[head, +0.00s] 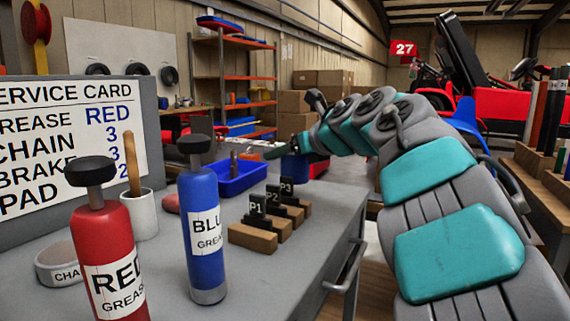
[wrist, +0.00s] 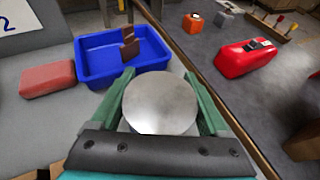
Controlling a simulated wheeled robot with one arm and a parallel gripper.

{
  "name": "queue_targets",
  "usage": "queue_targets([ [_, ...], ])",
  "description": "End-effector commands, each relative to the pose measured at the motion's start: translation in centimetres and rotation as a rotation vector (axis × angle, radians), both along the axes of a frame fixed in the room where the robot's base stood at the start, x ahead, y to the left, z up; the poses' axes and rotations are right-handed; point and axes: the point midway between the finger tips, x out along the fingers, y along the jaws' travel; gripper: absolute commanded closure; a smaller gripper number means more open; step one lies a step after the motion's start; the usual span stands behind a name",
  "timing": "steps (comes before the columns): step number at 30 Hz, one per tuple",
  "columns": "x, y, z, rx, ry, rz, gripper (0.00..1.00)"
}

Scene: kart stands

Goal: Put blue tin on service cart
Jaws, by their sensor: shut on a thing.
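The blue tin (head: 294,168) is in my gripper (head: 290,154), beyond the far right part of the grey worktop in the head view. In the wrist view its round silver top (wrist: 160,104) sits between the two green fingers of my gripper (wrist: 162,90), which are shut on its sides. The tin's lower part is hidden in the wrist view. I cannot tell for certain which surface is the service cart; the grey worktop (head: 262,268) has a drawer handle on its side.
A blue tray (wrist: 98,72) holds a brown item, beside a red block (wrist: 47,79). Red (head: 103,245) and blue (head: 204,235) grease bottles and P1–P3 blocks (head: 252,237) stand on the worktop. Past its edge, another grey surface holds a red case (wrist: 246,59) and small boxes.

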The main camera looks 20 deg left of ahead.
Motion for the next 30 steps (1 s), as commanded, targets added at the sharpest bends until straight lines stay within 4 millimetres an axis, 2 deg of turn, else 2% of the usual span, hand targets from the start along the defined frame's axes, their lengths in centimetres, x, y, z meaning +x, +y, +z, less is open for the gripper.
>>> queue_targets([
  [6,0.4,0.8,0.0,0.002,-0.001,0.004,1.00],
  [19,0.4,0.8,-3.5,0.002,0.001,0.001,1.00],
  [30,0.4,0.7,-3.7,0.000,-0.001,0.000,1.00],
])
